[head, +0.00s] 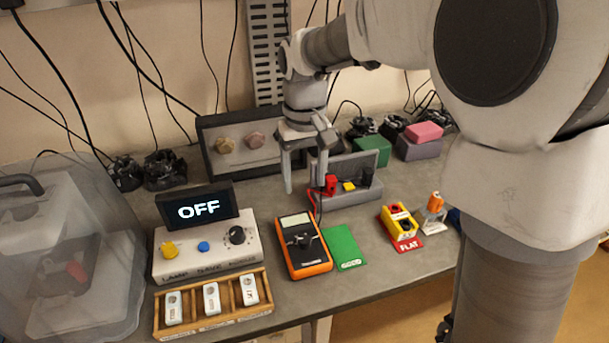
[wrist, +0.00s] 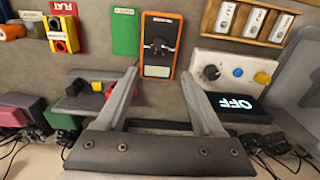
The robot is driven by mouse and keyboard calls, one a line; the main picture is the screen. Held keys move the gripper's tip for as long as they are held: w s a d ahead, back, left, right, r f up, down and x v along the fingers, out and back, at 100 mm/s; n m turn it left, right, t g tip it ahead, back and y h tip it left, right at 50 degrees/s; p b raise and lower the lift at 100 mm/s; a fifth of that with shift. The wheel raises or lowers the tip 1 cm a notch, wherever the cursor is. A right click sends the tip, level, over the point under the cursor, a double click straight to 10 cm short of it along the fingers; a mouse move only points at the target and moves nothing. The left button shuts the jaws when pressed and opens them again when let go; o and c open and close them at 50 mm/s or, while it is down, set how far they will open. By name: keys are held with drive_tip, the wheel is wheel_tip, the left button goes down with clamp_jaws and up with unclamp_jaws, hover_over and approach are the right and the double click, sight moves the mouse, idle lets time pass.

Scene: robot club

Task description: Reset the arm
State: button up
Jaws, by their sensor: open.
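My gripper (head: 304,185) hangs from my bent arm above the back middle of the workbench (head: 375,258), with its fingers pointing down. The fingers are spread apart. In the wrist view my gripper (wrist: 160,85) shows an empty gap with bench surface between its fingers. In the head view it is in front of a dark panel with two round knobs (head: 205,150) and close to a grey block with red, yellow and black parts (head: 345,195). I cannot tell whether it touches the block.
A multimeter (head: 303,262) lies in front, beside a green card (head: 344,247). A control box (head: 205,262) with an OFF screen (head: 198,210) and a wooden tray (head: 215,326) stand left. A clear case (head: 60,270) is far left. A yellow-red box (head: 398,222) stands right.

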idle(0.3)
drive_tip(key=s+d+r+m+t, duration=0.1)
drive_tip(key=s+d+r+t, duration=0.1)
drive_tip(key=s+d, duration=0.4)
drive_tip(key=s+d+r+m+t, duration=0.2)
drive_tip(key=s+d, duration=0.4)
drive_tip(key=s, duration=0.7)
wheel_tip(320, 180, up, 2)
drive_tip(key=shift+d+t, duration=0.4)
drive_tip(key=shift+t, duration=0.4)
